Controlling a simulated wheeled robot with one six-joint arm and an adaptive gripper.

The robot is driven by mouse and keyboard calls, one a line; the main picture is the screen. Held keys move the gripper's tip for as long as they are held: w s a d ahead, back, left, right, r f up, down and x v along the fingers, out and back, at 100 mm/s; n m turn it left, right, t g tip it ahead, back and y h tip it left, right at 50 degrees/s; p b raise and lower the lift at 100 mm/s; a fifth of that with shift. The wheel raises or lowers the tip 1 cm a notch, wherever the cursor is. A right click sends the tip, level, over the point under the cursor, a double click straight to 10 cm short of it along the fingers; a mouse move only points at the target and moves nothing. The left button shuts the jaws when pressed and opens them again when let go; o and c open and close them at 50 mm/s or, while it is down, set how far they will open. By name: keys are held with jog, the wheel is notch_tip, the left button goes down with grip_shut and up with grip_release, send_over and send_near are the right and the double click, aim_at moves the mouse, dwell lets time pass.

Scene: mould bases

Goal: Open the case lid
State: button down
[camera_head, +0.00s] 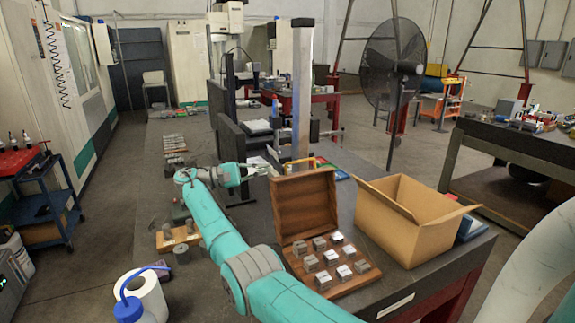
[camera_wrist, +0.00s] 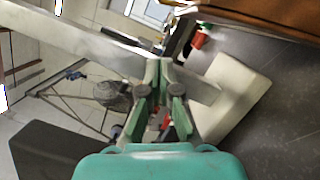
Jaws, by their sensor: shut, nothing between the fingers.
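The wooden case stands on the dark table in the head view. Its lid (camera_head: 305,205) stands up, open and roughly upright, at the back of its base (camera_head: 352,287). The base holds several small grey metal blocks (camera_head: 331,257) in rows. My gripper (camera_head: 268,169) is at the upper left of the lid, close to its top corner; I cannot tell whether it touches. In the wrist view my gripper's fingers (camera_wrist: 160,68) are together with nothing between them. A brown wooden surface (camera_wrist: 270,14), seemingly part of the case, shows at the top right there.
An open cardboard box (camera_head: 405,225) stands right of the case. A grey upright post (camera_head: 302,90) and dark panels stand behind my gripper. Grey cylinders (camera_head: 181,253) and a wooden block holder (camera_head: 178,238) are at left.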

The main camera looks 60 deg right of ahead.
aim_at(288, 164)
jog(key=shift+s+d+r, duration=0.4)
jog(key=shift+s, duration=0.85)
jog(key=shift+s+d+r, duration=0.4)
jog(key=shift+s+d, duration=0.05)
jog(key=shift+s, duration=0.8)
jog(key=shift+s+d+r, duration=0.4)
jog(key=shift+s, duration=0.85)
